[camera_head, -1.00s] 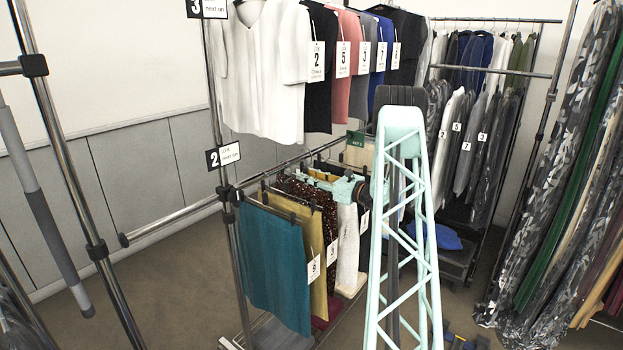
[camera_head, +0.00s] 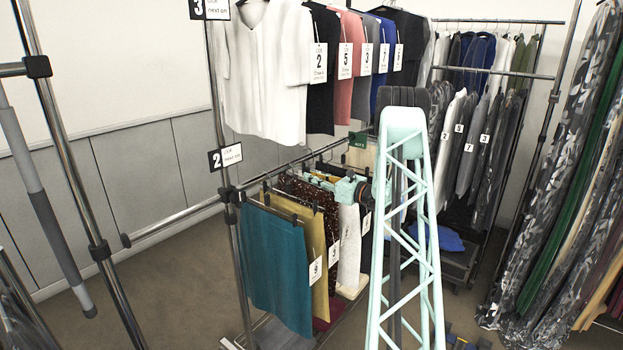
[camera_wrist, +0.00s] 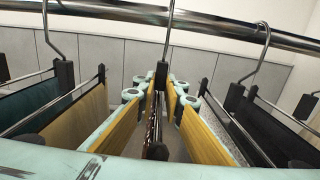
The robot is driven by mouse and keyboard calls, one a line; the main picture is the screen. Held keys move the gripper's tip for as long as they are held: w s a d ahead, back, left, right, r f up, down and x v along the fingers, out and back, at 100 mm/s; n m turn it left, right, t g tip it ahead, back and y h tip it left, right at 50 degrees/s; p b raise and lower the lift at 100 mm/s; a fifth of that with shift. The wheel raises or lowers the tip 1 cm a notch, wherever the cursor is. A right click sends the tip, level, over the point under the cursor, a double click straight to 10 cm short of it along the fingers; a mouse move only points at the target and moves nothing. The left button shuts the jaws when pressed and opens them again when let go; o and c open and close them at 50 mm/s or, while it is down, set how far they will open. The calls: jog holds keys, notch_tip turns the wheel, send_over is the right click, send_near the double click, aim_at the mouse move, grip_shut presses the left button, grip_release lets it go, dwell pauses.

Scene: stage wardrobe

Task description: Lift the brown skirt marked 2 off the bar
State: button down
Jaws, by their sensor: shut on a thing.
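A dark brown speckled skirt (camera_head: 299,190) hangs on the lower bar in the head view, behind the yellow skirt (camera_head: 312,235) and the teal skirt (camera_head: 275,265). Its number tag cannot be made out. My mint gripper (camera_wrist: 159,95) is shut around the dark middle of a hanger in the wrist view, with the speckled brown cloth (camera_wrist: 153,132) just below between the fingers. The hanger's hook (camera_wrist: 168,38) rises to the bar (camera_wrist: 215,24) and appears still over it. In the head view my gripper (camera_head: 343,188) is partly hidden among the hung garments.
Neighbouring hangers stand close on both sides, with a black garment (camera_wrist: 265,130) at right in the wrist view. A white top (camera_head: 268,75) and other tops hang above. My lattice arm covers the rack's right part.

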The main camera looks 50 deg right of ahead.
jog(key=shift+r+p, duration=0.35)
jog(key=shift+r, duration=1.1)
jog(key=shift+w+r, duration=0.2)
jog(key=shift+r, duration=0.3)
jog(key=shift+s, duration=0.25)
jog(key=shift+s+f, duration=0.15)
jog(key=shift+s, duration=0.4)
jog(key=shift+s+f, duration=0.15)
jog(key=shift+s, duration=3)
jog(key=shift+s, duration=0.4)
